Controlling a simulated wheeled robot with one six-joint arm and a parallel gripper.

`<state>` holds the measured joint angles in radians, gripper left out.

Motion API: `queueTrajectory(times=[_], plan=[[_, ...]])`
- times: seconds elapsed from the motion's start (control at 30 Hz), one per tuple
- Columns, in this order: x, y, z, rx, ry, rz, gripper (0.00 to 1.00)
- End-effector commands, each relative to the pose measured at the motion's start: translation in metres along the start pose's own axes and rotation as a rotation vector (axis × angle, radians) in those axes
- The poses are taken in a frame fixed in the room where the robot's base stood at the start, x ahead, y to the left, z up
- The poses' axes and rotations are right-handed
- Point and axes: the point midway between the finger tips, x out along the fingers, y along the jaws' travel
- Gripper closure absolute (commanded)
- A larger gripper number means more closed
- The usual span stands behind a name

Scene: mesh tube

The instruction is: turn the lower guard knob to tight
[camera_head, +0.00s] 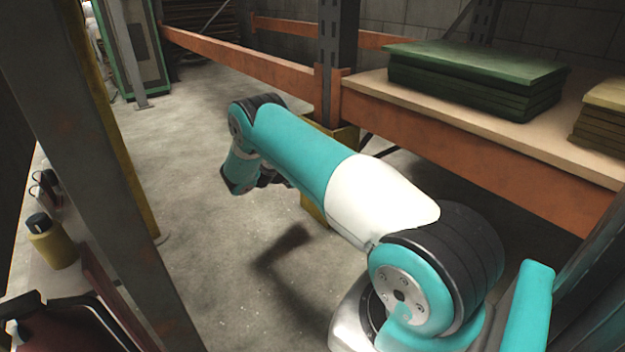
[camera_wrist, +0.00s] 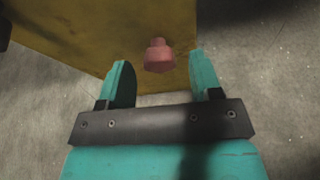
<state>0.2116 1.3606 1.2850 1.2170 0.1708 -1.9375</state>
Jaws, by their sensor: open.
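In the wrist view a small pinkish-red knob (camera_wrist: 159,57) sticks out from the yellow guard (camera_wrist: 100,35), near its lower edge. My gripper (camera_wrist: 160,78) is open, with one teal finger to the left of the knob and one to the right. The knob shows a little beyond the gap between the fingertips, and no contact is visible. In the head view the yellow guard (camera_head: 314,200) stands at the foot of the rack post, mostly hidden behind my arm. The knob and fingertips are hidden there.
An orange shelf beam (camera_head: 470,150) runs right of my arm, with green boards (camera_head: 470,85) on the shelf. A grey post (camera_head: 90,150) stands on the left, near a yellow bottle (camera_head: 52,246). Concrete floor (camera_head: 210,190) is clear between them.

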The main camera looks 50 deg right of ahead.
Motion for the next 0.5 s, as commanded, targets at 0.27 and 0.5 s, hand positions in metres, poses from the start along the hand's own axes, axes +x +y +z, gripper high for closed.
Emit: queueTrajectory(times=[0.27, 0.5], plan=[[0.0109, 0.0002, 0.0006, 0.0, -0.001, 0.001, 0.42], [0.0104, 0.0002, 0.0007, 0.0, 0.0, 0.001, 0.6]])
